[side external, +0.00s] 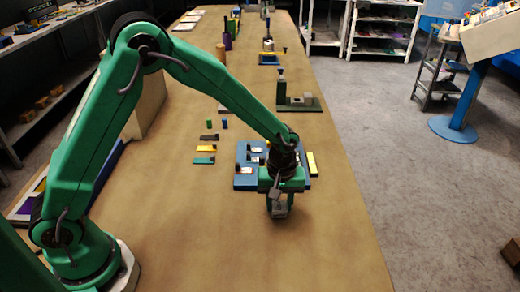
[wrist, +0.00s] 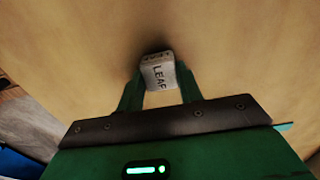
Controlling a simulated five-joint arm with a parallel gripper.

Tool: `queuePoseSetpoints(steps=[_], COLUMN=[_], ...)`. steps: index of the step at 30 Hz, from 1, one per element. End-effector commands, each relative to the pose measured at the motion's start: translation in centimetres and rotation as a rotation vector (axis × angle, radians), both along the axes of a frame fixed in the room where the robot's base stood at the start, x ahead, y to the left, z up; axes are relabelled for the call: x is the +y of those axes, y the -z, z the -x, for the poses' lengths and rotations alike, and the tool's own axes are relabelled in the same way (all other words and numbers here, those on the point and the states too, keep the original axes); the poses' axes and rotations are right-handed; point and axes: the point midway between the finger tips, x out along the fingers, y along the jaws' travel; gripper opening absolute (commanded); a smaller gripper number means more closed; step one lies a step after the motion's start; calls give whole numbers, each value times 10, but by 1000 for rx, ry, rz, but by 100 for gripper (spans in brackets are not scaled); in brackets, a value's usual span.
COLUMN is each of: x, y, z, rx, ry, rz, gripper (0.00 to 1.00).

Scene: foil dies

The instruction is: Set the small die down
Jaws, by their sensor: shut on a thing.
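The small die (wrist: 158,72) is a grey block with the word LEAF on its side. It sits between the two green fingers of my gripper (wrist: 159,85) in the wrist view, and the gripper is shut on it. In the side view the die (side external: 279,210) shows at the lower end of my gripper (side external: 279,204), low over bare table in front of the blue board. A dark shadow lies close around the die. I cannot tell whether its underside touches the table.
The blue board (side external: 243,184) with several small pieces lies just behind my gripper. Coloured strips (side external: 205,149) lie to the left, and a green stand (side external: 299,108) is farther back. The table front is clear.

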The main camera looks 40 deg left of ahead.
Motion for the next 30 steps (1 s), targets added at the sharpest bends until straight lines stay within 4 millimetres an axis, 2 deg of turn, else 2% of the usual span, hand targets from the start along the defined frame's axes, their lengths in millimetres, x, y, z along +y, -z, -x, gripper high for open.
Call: queuePoseSetpoints(steps=[6,7,10,22,30], x=[0,0,0,0,0], y=[3,3,3,0,-23], z=[0,0,0,0,-1], rx=[0,0,0,-1,-4], ry=[0,0,0,0,0], rz=[0,0,0,1,1], gripper=[10,40,58,58,58])
